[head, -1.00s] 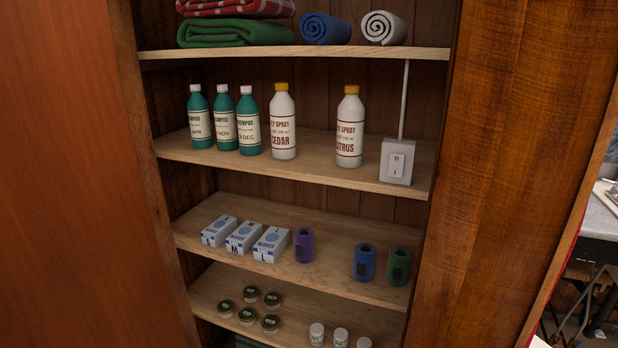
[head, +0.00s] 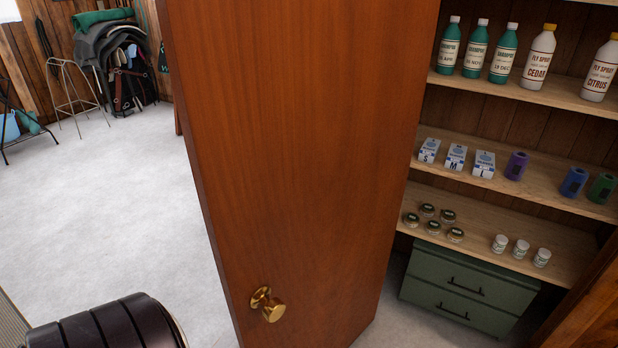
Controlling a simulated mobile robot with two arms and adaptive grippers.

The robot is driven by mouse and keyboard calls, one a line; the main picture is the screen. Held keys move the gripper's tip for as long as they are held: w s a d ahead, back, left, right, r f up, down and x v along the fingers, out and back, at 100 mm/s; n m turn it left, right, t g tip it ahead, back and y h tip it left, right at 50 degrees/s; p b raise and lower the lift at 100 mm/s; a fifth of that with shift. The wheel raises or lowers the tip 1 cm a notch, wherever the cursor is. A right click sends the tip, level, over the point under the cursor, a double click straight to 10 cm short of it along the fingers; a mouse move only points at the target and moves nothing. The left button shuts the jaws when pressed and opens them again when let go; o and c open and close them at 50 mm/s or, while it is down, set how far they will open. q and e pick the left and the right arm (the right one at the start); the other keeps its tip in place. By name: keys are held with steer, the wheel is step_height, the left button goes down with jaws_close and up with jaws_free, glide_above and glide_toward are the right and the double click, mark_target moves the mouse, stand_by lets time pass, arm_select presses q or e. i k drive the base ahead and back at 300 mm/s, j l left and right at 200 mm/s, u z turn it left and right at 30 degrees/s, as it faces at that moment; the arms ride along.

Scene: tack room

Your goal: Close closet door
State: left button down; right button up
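The closet door (head: 290,150) is reddish-brown wood and stands open in the middle of the head view. A round brass knob (head: 270,305) sits low near its left edge. The closet's shelves (head: 490,212) show to the right of the door. A dark ribbed part at the bottom left looks like part of my own arm, apart from the door in the picture. Neither gripper's fingers are in view.
Shelves hold green bottles (head: 475,48), white spray bottles (head: 539,58), small boxes (head: 456,158), rolls and jars. A green drawer unit (head: 470,290) stands on the closet floor. Grey floor (head: 110,200) left of the door is clear. Metal stands (head: 75,95) and saddlery (head: 120,60) stand farther back.

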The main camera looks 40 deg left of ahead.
mark_target(299, 118)
steer(key=k+j+z, duration=0.1)
steer(key=j, duration=0.3)
steer(key=k+j, duration=0.1)
steer(key=j, duration=0.35)
steer(key=k+j+z, duration=0.15)
steer(key=j, duration=0.25)
steer(key=k+j, duration=0.15)
steer(key=j, duration=0.25)
steer(key=k+j+z, duration=0.15)
steer(key=j, duration=0.25)
steer(key=k+j, duration=0.1)
steer(key=j, duration=0.25)
steer(key=z, duration=0.05)
